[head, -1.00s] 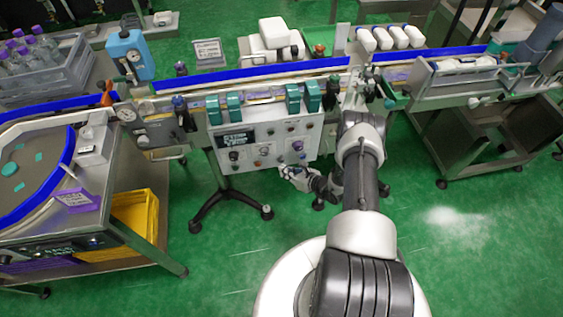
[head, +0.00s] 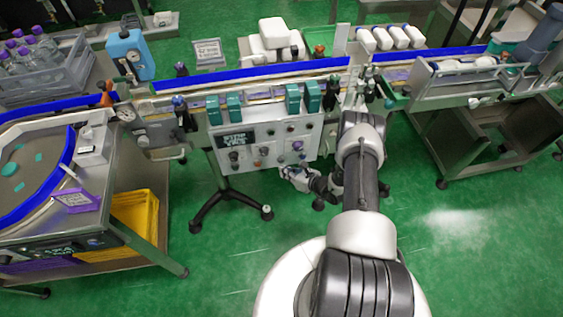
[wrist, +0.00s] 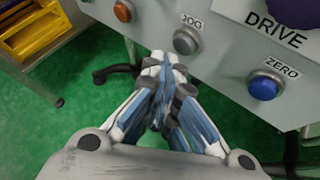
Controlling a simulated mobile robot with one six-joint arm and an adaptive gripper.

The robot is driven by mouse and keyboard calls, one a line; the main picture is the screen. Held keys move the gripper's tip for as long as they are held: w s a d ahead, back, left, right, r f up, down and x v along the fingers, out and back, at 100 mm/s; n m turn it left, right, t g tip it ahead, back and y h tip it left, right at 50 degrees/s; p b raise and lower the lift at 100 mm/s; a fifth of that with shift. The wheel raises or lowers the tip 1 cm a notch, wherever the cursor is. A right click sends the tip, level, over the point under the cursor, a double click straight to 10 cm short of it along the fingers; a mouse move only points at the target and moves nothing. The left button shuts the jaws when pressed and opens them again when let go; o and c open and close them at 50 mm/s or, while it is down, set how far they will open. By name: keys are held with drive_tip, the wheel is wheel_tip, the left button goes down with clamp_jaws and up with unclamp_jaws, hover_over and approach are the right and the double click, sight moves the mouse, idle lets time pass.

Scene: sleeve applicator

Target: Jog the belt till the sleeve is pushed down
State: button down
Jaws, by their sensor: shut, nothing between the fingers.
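My gripper (head: 286,172) is low in front of the control panel (head: 272,157), below its buttons. In the wrist view my gripper (wrist: 164,66) is shut and empty. Its fingertips lie just left of and below the grey JOG button (wrist: 186,41); contact cannot be told. The blue ZERO button (wrist: 265,86) is to the right under the DRIVE lettering. The belt line (head: 252,88) runs behind the panel, with several teal blocks (head: 234,107) along its front. The sleeve cannot be made out.
An orange button (wrist: 122,11) is left of JOG, and a dark purple knob (wrist: 295,8) is at top right. A small display (head: 236,139) is on the panel. A round table with a blue rim (head: 64,170) and a yellow crate (head: 135,218) stand left.

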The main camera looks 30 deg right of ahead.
drive_tip(key=shift+w, duration=0.15)
drive_tip(key=shift+w+d+b, duration=0.1)
drive_tip(key=shift+w+b, duration=0.2)
drive_tip(key=shift+b, duration=0.05)
drive_tip(key=shift+w+d+b, duration=0.15)
drive_tip(key=shift+w+b, duration=0.2)
drive_tip(key=shift+w, duration=0.05)
idle(0.7)
drive_tip(key=shift+s, duration=0.1)
drive_tip(key=shift+s+a+p, duration=0.2)
drive_tip(key=shift+s+p, duration=0.1)
drive_tip(key=shift+s, duration=0.55)
drive_tip(key=s, duration=0.1)
drive_tip(key=s+a+p, duration=0.1)
drive_tip(key=s, duration=0.2)
drive_tip(key=shift+s+a+p, duration=0.25)
drive_tip(key=shift+s+p, duration=0.05)
drive_tip(key=shift+p, duration=0.1)
idle(1.6)
